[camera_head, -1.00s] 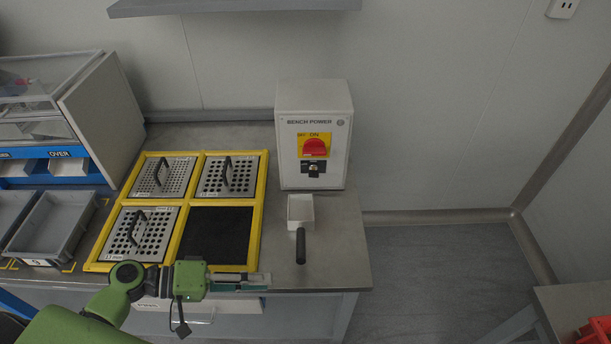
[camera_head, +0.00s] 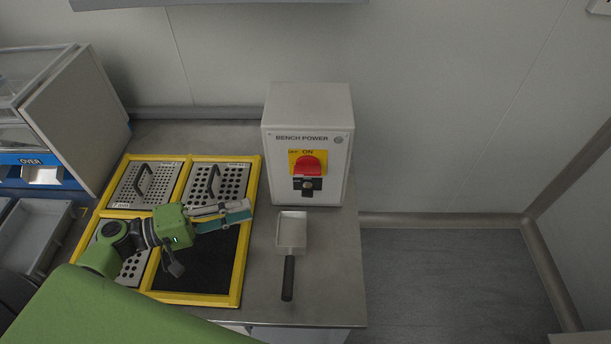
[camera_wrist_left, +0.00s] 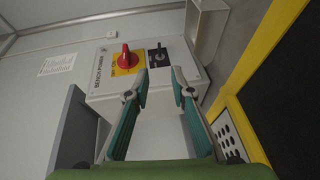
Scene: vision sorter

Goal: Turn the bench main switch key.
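The white bench power box (camera_head: 307,114) stands at the back of the bench. Its front has a red rotary knob (camera_head: 308,166) on a yellow plate, with a dark key switch (camera_head: 307,187) below it. In the left wrist view, the red knob (camera_wrist_left: 127,58) and the key switch (camera_wrist_left: 158,55) show on the box face beyond the fingers. My left gripper (camera_head: 248,209) is to the left of the box, above the yellow-framed panels, pointing right. In the wrist view its teal fingers (camera_wrist_left: 160,86) are apart with nothing between them. My right gripper is out of view.
A metal scoop (camera_head: 292,231) with a black handle lies in front of the box. A yellow frame (camera_head: 238,270) holds perforated plates and a black pad below my left arm. A grey tray (camera_head: 42,238) is at the left. The bench's front right is clear.

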